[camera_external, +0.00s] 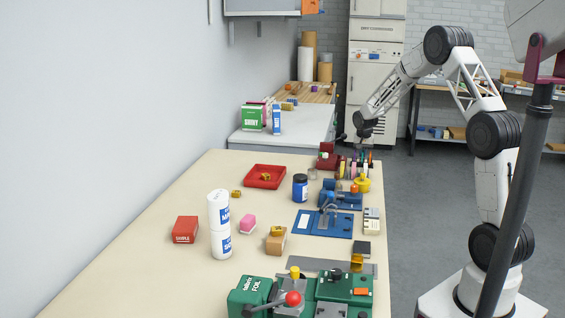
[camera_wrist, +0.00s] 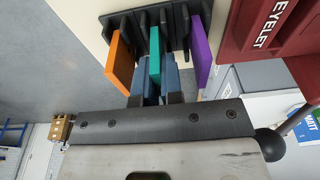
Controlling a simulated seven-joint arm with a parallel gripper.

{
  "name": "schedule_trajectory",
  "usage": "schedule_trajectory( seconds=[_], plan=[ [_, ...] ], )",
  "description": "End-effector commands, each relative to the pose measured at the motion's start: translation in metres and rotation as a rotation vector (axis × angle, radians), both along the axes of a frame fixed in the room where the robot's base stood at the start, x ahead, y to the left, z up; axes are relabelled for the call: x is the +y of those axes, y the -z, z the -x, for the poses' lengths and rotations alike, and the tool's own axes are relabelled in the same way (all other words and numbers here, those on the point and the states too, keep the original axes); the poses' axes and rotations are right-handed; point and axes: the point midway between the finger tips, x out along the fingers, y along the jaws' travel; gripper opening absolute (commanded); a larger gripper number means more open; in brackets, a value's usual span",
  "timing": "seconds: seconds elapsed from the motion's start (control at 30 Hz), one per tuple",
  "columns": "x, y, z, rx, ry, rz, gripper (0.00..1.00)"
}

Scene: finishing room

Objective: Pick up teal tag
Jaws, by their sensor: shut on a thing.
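The teal tag (camera_wrist: 155,52) stands in a slot of a black rack (camera_wrist: 182,32) in the wrist view, between an orange tag (camera_wrist: 120,64) and a purple tag (camera_wrist: 202,52). My gripper (camera_wrist: 155,80) is shut on the teal tag, with one finger on each side of its lower part in the picture. The tag's far end is still among the rack's dark dividers. In the external view my wrist (camera_external: 365,124) is above the far right part of the table; the fingers are too small to make out there.
A red eyelet machine (camera_wrist: 258,38) stands close to the right of the rack in the wrist view, with a lever ending in a black ball (camera_wrist: 270,144). The neighbouring tags leave narrow gaps. In the external view a red tray (camera_external: 251,184) and a blue jar (camera_external: 300,192) are on the table (camera_external: 165,270).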

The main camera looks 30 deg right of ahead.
Motion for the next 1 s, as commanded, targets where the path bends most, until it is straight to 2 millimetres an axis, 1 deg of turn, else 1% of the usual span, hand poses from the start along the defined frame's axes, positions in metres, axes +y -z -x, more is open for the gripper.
schedule_trajectory(
  seconds=[0.17,0.27,0.57,1.0],
  plan=[
    [0.000,-0.017,0.000,-0.003,0.000,0.000,0.00],
    [0.000,-0.031,0.000,-0.001,0.000,0.000,0.00],
    [0.010,-0.033,0.039,0.000,0.000,0.000,0.00],
    [0.026,-0.040,0.105,-0.001,-0.001,0.000,0.00]
  ],
)
